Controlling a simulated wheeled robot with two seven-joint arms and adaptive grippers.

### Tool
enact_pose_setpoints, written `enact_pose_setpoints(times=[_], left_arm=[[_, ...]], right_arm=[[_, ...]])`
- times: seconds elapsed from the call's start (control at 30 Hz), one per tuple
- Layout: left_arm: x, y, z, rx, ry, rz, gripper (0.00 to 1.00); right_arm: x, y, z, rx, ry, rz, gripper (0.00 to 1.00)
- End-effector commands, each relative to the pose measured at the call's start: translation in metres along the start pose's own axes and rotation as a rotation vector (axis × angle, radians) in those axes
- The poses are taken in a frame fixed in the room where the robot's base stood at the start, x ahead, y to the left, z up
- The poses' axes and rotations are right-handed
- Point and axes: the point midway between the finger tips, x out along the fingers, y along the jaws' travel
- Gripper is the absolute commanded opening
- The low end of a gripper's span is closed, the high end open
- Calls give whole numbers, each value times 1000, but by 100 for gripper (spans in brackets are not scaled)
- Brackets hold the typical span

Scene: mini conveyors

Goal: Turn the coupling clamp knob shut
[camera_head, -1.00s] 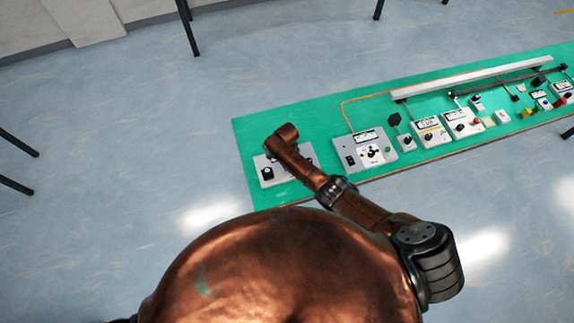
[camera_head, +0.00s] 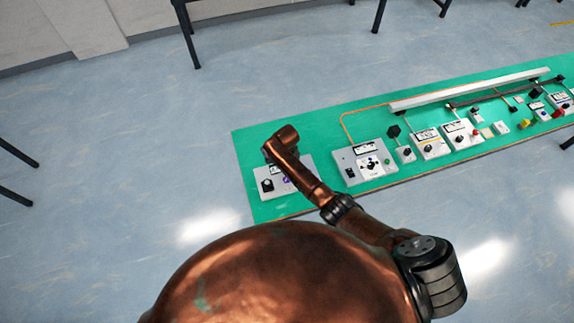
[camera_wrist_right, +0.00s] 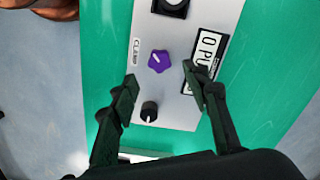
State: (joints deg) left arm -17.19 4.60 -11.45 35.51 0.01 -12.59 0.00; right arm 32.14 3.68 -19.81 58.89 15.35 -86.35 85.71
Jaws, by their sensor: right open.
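A purple star-shaped clamp knob (camera_wrist_right: 159,61) with a pale pointer mark sits on a light grey panel (camera_wrist_right: 181,110), beside a label that reads CLAMP. My right gripper (camera_wrist_right: 164,84) is open in the right wrist view, above the panel. Its two dark fingers are spread to either side, and the purple knob lies a little beyond and between the fingertips, with no visible contact. In the head view the panel (camera_head: 264,173) is at the left end of the green board, partly covered by my right arm, with a bit of the purple knob (camera_head: 286,180) showing. My left gripper is not in view.
The green board (camera_head: 249,143) carries several other grey control boxes to the right.

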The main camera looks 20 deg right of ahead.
Motion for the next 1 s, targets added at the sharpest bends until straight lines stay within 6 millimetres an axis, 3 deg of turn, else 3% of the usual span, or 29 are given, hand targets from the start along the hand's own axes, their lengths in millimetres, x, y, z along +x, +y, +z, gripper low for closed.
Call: enact_pose_setpoints(times=[0.1,0.33,1.0], left_arm=[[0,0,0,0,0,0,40],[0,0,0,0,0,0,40],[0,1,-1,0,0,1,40]], right_arm=[[-24,0,0,0,0,-2,43],[-51,0,0,0,-1,0,43],[-55,1,0,-2,-1,1,43]])
